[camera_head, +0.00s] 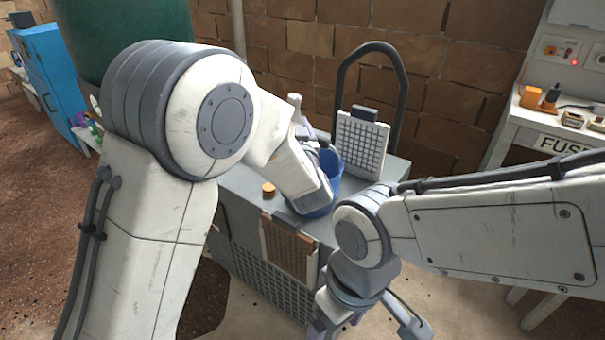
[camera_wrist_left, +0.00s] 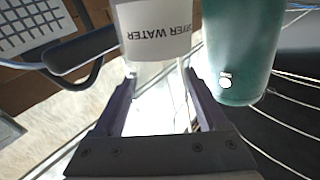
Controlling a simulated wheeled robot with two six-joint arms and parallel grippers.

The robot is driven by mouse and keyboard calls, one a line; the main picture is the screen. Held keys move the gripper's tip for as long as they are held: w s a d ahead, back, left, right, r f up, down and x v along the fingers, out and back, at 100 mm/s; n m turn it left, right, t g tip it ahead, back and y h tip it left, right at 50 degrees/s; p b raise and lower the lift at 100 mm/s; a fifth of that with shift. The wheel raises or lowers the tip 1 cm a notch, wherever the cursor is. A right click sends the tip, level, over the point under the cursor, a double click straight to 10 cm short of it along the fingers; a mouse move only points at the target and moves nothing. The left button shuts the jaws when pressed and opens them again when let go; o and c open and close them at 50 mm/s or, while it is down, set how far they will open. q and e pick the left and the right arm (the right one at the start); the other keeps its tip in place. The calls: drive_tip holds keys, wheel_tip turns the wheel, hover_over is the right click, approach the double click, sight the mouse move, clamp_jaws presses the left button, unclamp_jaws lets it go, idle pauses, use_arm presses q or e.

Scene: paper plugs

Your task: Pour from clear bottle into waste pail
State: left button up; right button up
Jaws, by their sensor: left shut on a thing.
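The clear bottle (camera_wrist_left: 157,36) has a white label with upside-down "WATER" lettering in the left wrist view. My left gripper (camera_wrist_left: 160,85) is shut on it, with a finger on each side. In the head view my left wrist covers most of the bottle and its exact tilt is unclear. A blue pail (camera_head: 318,207) stands on the grey bench, and my left gripper (camera_head: 318,143) is over or beside its rim. I cannot see inside the pail or whether liquid flows. My right gripper (camera_head: 368,323) is open and empty, low in front of the bench.
The grey bench (camera_head: 240,184) carries a small orange-brown round piece (camera_head: 268,189), a white grid panel (camera_head: 362,143) and a dark hoop (camera_head: 402,85). A brown grid panel (camera_head: 289,247) is at its front. A green tank (camera_head: 120,25) stands left, a white bench (camera_head: 545,124) right.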

sight(296, 113)
use_arm(q)
drive_tip(key=shift+s+d+f+n+g, duration=0.15)
drive_tip(key=shift+d+n+g, duration=0.35)
drive_tip(key=shift+n, duration=0.5)
drive_tip(key=shift+d, duration=0.1)
wheel_tip(296, 113, up, 4)
drive_tip(key=p, duration=0.3)
drive_tip(key=shift+p, duration=0.3)
